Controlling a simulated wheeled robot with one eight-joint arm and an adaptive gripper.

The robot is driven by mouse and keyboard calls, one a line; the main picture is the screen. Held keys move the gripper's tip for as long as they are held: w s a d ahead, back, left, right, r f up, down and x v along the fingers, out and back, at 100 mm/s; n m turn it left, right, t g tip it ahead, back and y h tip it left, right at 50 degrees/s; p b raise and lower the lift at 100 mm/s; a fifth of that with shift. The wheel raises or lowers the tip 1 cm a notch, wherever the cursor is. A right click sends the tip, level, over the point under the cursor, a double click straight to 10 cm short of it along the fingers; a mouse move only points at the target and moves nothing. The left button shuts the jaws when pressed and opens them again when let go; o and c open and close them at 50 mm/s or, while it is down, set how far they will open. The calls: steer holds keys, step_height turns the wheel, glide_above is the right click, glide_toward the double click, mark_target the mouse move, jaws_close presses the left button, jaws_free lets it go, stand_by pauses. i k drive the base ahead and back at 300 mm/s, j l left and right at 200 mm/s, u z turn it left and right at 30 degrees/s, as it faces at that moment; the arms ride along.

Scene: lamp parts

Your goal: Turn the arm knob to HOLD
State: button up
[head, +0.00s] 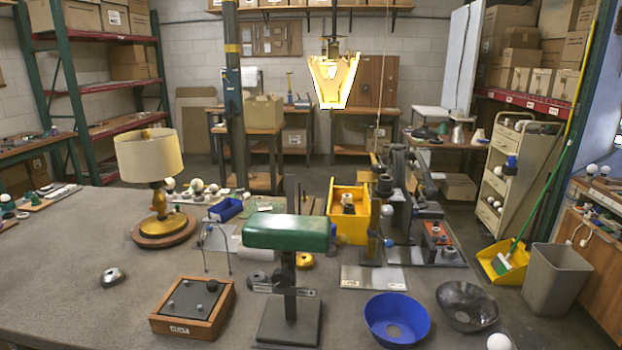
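A green-shaded desk lamp (286,233) stands upright at the front middle of the bench on a dark square base (290,324). A small labelled strip (284,289) crosses its post; the lettering is too small to read. A dark fixture with several uprights (402,205) stands at the right of the bench. A small orange-red part with dark round pieces (437,236) sits by it. I cannot tell which piece is the arm knob, nor where it points. My gripper is not in view.
A wooden box with small knobs (192,307) lies left of the lamp. A blue bowl (397,319) and a dark bowl (467,305) lie right. A cream-shaded lamp (150,160) and a yellow bin (349,215) stand behind. The bench's left (60,260) is largely clear.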

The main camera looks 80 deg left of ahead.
mark_target(379, 169)
steer(key=u, duration=2.45)
